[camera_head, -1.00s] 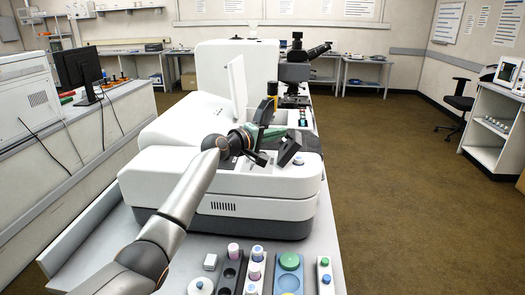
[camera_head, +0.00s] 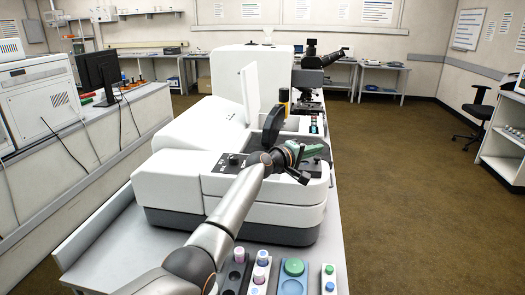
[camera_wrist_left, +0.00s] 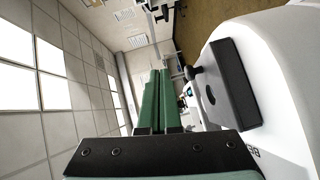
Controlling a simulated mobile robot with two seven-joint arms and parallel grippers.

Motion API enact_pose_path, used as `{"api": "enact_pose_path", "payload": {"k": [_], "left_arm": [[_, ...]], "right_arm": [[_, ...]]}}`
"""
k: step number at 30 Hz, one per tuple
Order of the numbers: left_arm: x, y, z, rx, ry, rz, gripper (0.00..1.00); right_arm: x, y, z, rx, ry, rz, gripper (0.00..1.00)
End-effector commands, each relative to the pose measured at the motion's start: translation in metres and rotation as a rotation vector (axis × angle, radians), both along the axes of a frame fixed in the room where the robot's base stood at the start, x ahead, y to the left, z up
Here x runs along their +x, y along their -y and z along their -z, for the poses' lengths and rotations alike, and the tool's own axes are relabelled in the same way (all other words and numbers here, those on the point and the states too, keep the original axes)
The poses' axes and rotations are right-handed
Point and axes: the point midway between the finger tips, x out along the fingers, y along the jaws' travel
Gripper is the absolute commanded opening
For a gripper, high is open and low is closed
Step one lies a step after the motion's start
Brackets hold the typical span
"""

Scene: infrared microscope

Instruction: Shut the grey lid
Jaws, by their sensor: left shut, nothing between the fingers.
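The grey lid (camera_head: 273,123) is a dark, rounded flap standing raised on the near white instrument (camera_head: 285,212), seen in the head view. My left gripper (camera_head: 314,151) has green fingers and lies just right of the lid's lower part, above the instrument's right end. In the left wrist view its fingers (camera_wrist_left: 159,80) are shut together with nothing between them. I cannot tell whether it touches the lid. My wrist and gripper hide part of the instrument's top around the lid's base. My right gripper is in no view.
A black panel with knobs (camera_head: 231,161) is on the instrument's top; a black panel with a knob (camera_wrist_left: 232,85) also shows in the left wrist view. A white upright panel (camera_head: 250,92) stands behind. Racks with coloured caps (camera_head: 293,268) are in front. Open floor lies right.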

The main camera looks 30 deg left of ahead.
Motion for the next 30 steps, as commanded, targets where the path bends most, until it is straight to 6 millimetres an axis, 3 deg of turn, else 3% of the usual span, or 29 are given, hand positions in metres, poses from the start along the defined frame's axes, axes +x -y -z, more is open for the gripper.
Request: {"api": "enact_pose_path", "payload": {"k": [10, 30], "left_arm": [[0.002, 0.009, 0.008, 0.119, -0.033, 0.000, 0.00], [0.003, 0.010, 0.006, 0.133, -0.038, 0.000, 0.00]], "right_arm": [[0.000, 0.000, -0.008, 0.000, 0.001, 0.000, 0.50], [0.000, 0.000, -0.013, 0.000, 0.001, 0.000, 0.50]]}}
